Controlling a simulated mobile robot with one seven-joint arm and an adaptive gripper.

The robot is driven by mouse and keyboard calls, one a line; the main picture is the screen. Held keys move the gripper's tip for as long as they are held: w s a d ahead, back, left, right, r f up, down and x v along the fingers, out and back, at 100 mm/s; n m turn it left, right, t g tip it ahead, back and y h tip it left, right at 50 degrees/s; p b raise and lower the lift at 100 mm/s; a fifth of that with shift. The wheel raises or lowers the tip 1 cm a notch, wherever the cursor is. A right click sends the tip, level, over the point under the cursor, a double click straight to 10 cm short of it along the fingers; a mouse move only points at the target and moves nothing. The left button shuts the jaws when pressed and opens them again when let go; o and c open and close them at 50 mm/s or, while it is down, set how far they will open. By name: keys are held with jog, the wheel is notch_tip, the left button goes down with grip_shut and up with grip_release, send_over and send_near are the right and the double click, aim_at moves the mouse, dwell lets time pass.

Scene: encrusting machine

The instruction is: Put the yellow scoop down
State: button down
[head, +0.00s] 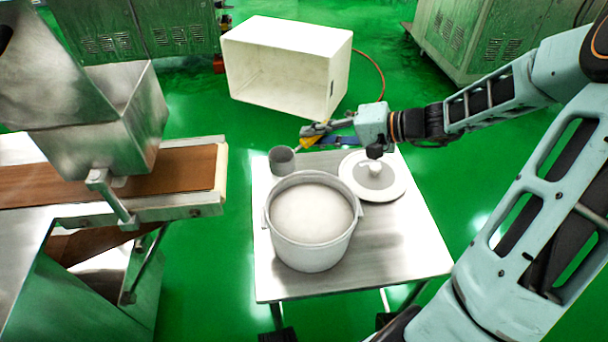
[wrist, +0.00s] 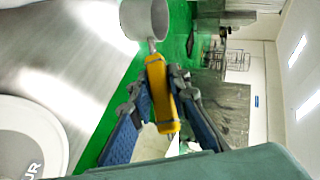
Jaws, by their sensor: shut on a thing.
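The yellow scoop has a grey metal cup (head: 282,161) and a yellow handle (head: 311,142). My gripper (head: 318,135) is shut on the handle, at the far edge of the metal table (head: 400,240). In the wrist view the yellow handle (wrist: 162,95) sits between the two blue-padded fingers of my gripper (wrist: 158,82). The grey cup (wrist: 146,18) points away from the gripper at the top, overlapping the table edge. In the head view the cup shows just beyond the pot. I cannot tell whether the cup touches the table.
A large pot (head: 312,246) full of white stuff stands mid-table. A round white lid (head: 391,189) with a knob lies right of it. The table's front right is bare. A conveyor machine (head: 190,170) stands left; a white crate (head: 285,70) lies on the floor behind.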

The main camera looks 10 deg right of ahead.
jog(key=shift+f+b, duration=1.05)
jog(key=shift+f, duration=2.45)
jog(key=shift+f, duration=0.1)
jog(key=shift+f, duration=0.15)
jog(key=c, duration=1.8)
grip_release()
jog(key=shift+d+r, duration=0.15)
jog(key=shift+r, duration=0.25)
jog(key=p+v, duration=0.3)
jog(key=v, duration=0.8)
jog(key=shift+s+d, duration=0.25)
jog(key=shift+d, duration=0.05)
